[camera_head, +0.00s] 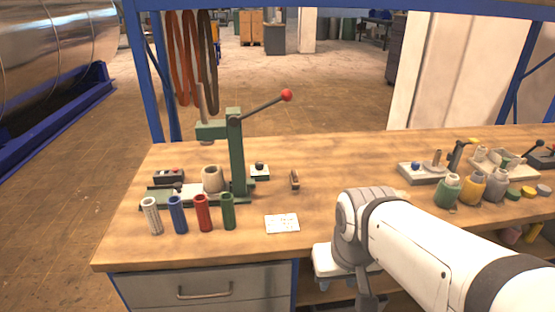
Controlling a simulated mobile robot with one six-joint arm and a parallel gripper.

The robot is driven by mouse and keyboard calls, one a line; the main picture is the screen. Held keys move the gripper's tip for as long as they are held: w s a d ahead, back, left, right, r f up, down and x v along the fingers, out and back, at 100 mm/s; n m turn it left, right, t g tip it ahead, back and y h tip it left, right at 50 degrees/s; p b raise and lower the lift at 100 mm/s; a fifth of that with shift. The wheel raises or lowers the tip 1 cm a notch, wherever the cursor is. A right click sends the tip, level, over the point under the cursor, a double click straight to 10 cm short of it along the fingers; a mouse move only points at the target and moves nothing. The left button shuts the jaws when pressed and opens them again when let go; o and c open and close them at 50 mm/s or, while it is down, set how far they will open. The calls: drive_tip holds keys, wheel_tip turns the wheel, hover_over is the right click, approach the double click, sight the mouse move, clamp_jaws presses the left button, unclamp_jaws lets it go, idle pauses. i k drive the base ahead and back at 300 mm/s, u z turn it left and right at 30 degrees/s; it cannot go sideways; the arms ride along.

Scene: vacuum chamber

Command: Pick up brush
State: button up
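A small brown block-like item, which looks like the brush (294,180), sits on the wooden workbench (340,160), right of the green lever press. It is small in the picture, so its bristles cannot be made out. My white arm comes in from the lower right, and its bent joint is in front of the bench's front edge, right of and nearer than the brush. Grey and dark parts hang below that joint at the bottom edge. My gripper's fingers cannot be made out there, and nothing of mine touches the brush.
A green press (236,150) with a red-knobbed lever stands left of the brush. Several coloured tubes line the front left, including a red one (203,212). A white card (282,223) lies in front. Jars (473,188) and fixtures stand right. The bench behind the brush is clear.

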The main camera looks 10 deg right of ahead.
sight(294, 177)
drive_tip(key=i, duration=0.9)
drive_tip(key=u, duration=0.05)
